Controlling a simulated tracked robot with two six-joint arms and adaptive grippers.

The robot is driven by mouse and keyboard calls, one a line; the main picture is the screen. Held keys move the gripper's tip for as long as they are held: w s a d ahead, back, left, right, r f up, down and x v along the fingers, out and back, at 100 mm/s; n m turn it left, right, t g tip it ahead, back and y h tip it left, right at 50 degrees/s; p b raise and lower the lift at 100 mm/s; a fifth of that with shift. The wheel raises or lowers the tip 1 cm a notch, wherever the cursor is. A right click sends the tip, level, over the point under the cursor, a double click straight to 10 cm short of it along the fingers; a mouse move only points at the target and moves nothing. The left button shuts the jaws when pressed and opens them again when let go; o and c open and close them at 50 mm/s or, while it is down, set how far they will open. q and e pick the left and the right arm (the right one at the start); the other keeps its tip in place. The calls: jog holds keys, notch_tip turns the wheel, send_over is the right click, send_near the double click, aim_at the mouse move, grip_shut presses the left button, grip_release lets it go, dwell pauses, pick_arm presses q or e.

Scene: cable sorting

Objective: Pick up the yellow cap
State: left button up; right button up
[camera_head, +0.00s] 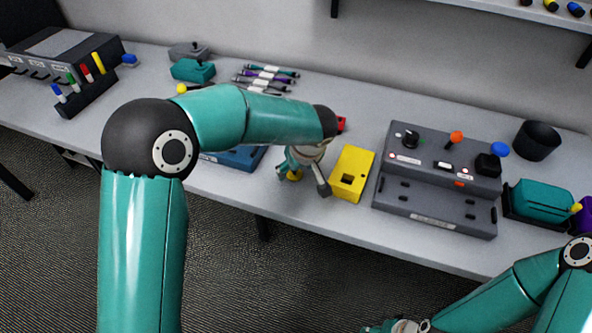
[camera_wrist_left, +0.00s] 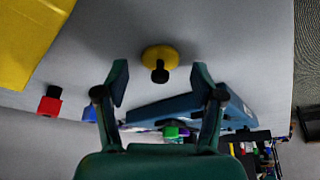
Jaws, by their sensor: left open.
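The yellow cap (camera_wrist_left: 152,54), a round yellow disc with a black knob on it, sits on the grey table in the left wrist view. It lies just beyond and between my open left fingertips (camera_wrist_left: 160,82), which are empty and apart from it. My right gripper (camera_head: 398,327) shows only in part at the bottom edge of the head view, far from the cap.
A yellow box (camera_head: 353,170) stands just right of my left gripper, and a blue tray (camera_head: 236,159) lies left of it. A small red item (camera_wrist_left: 49,105) is behind. A grey control panel (camera_head: 428,225) stands further right. The table's front edge is close to the cap.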

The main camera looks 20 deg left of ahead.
pick_arm(q)
jog(key=shift+w+a+f, duration=0.1)
jog(key=shift+w+f, duration=0.05)
jog(key=shift+f, duration=0.25)
jog(key=shift+c, duration=0.3)
jog(key=c, duration=0.7)
jog(key=shift+r, duration=0.1)
jog(key=shift+c, duration=0.2)
